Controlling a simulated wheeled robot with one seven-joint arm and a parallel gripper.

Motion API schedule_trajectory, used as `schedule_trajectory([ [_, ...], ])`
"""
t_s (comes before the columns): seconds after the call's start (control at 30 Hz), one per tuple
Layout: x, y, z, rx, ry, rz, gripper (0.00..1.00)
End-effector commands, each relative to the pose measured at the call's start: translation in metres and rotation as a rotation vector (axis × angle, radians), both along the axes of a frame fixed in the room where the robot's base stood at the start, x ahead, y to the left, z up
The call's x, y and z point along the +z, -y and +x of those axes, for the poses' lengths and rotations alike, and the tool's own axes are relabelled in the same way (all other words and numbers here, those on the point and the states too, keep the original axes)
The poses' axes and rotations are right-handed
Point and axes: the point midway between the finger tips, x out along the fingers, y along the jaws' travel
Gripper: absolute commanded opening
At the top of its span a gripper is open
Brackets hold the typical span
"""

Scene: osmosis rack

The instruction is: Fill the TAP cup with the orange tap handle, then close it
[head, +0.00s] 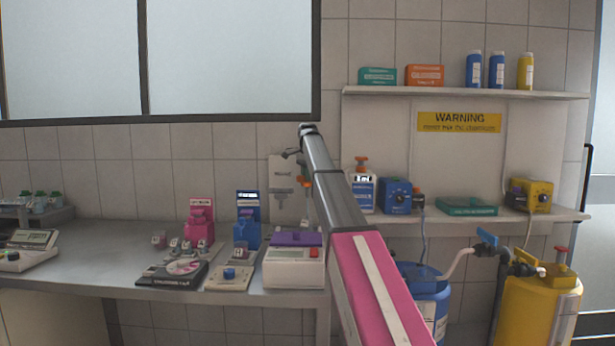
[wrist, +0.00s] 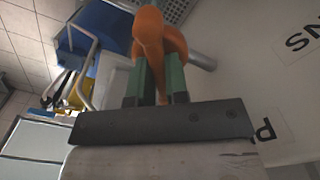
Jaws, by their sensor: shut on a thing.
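The orange tap handle (wrist: 149,30) stands between the green fingers of my gripper (wrist: 156,80) in the wrist view. My gripper is shut on it. In the head view a small orange part (head: 306,182) shows beside my arm, in front of the wall; it looks like the same tap. My fingers are not clearly visible there, as my arm covers much of that spot. I cannot make out the TAP cup or any water in either view. A grey metal pipe (wrist: 203,60) shows just behind the handle in the wrist view.
A grey bench (head: 100,270) on the left holds pink and blue stands and a white device with a purple top (head: 293,260). A wall shelf (head: 470,211) at right carries a bottle and boxes. Blue and yellow drums (head: 540,310) stand below. A lettered white panel (wrist: 270,90) lies close right of my gripper.

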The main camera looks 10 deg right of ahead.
Motion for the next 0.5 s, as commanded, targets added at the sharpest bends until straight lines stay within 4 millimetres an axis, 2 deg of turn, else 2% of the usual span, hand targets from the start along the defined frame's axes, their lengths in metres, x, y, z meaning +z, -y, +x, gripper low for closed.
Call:
schedule_trajectory([
  [0.2, 0.0006, 0.0005, 0.0005, 0.12, 0.0, -0.001, 0.0],
  [0.5, 0.0007, 0.0006, 0.0006, 0.197, 0.001, 0.0, 0.0],
])
